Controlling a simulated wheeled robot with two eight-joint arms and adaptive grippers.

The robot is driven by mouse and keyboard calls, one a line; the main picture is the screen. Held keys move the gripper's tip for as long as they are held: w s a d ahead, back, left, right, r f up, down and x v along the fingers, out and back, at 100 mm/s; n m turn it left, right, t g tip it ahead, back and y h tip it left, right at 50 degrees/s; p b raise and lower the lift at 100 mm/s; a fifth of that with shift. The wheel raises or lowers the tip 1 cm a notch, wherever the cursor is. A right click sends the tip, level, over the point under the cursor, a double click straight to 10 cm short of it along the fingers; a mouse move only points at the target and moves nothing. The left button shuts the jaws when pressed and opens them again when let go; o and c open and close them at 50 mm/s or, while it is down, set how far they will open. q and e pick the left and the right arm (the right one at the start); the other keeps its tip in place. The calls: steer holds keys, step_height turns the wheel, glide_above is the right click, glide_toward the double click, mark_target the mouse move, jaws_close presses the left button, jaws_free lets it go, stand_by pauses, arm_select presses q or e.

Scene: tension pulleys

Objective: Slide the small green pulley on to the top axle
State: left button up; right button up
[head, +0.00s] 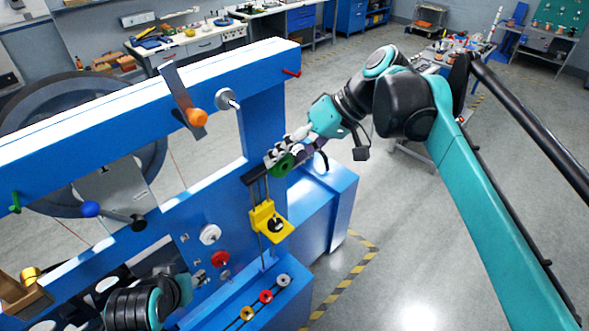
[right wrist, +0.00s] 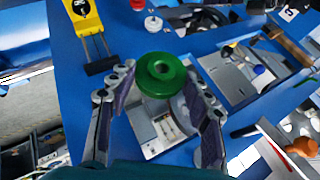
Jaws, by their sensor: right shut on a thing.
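The small green pulley (head: 284,165) is held in my right gripper (head: 288,155), in front of the blue frame's right post. In the right wrist view the green pulley (right wrist: 160,75) sits between the two fingers of the right gripper (right wrist: 158,92), its round face and centre hole showing. A silver axle (head: 228,97) with a round flange sticks out from the blue frame near its top, up and left of the pulley and apart from it. My left gripper (head: 192,284) is low at the left, near the red pulley; its fingers are too small to read.
A yellow bracket (head: 268,222) sits on rods below the green pulley. A white pulley (head: 209,234) and a red pulley (head: 220,259) are on the blue panel. Several small pulleys lie along the blue ledge (head: 290,300). An orange-knobbed lever (head: 182,95) stands left of the silver axle.

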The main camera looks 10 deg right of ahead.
mark_target(231, 100)
steer(key=s+a+r+p, duration=0.1)
steer(key=s+r+p, duration=0.3)
steer(key=r, duration=0.8)
steer(key=w+a, duration=0.4)
steer(key=w, duration=0.1)
steer(key=shift+w+a+n+g+y, duration=0.2)
steer(key=shift+n+g+y, duration=0.1)
steer(key=shift+y, duration=0.1)
steer(key=shift+w+a, duration=0.1)
steer(key=shift+p, duration=0.35)
stand_by(0.7)
steer(key=shift+w+a, duration=0.1)
stand_by(0.3)
steer(key=shift+w+a+p, duration=0.45)
steer(key=shift+w+a, duration=0.35)
steer(key=shift+w, duration=0.35)
stand_by(0.6)
steer(key=shift+w+a+p, duration=0.4)
steer(key=shift+w+a, duration=0.1)
steer(key=shift+w, duration=0.25)
